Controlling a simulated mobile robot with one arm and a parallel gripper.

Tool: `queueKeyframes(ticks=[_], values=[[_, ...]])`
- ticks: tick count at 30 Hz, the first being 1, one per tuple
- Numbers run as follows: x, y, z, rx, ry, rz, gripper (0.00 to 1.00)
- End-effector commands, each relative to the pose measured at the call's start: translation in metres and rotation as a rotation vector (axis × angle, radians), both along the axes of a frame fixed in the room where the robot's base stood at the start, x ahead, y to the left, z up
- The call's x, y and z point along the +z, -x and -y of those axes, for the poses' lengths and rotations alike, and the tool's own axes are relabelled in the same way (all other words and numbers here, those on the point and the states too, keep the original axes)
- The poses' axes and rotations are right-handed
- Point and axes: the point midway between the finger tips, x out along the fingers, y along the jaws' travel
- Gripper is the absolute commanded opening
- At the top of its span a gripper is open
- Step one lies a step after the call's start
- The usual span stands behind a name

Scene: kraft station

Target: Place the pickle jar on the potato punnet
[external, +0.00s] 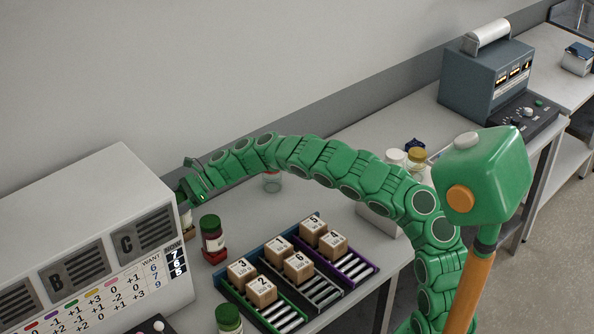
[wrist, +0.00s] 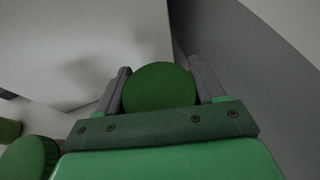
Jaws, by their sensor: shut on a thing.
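My gripper (external: 187,196) is at the white machine's right end, partly hidden by my own arm. In the wrist view my gripper (wrist: 165,85) has its two grey fingers on either side of a round green lid (wrist: 160,87), shut on that jar. The jar's body is hidden below the lid, so I cannot tell its contents. A further green lid (external: 229,318) shows at the bottom edge. I cannot make out the potato punnet or a pickle label.
The white machine (external: 150,175) with lettered vents stands close at the left. Numbered cartons (external: 262,291) sit on coloured roller racks in front. White- and yellow-lidded jars (external: 417,156) are farther right. A grey-blue device (external: 487,80) stands at the back.

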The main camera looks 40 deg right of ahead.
Motion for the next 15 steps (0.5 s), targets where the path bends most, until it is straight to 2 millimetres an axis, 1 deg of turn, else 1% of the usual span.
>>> queueKeyframes(ticks=[3, 13, 14, 15], values=[[-0.0055, -0.0001, -0.0003, 0.000, -0.002, 0.000, 0.01], [-0.0077, -0.0004, 0.0003, -0.001, -0.002, 0.001, 0.01], [-0.0080, -0.0004, 0.0001, -0.001, -0.001, 0.001, 0.71], [-0.0079, -0.0004, 0.0001, -0.001, -0.001, 0.001, 0.77]])
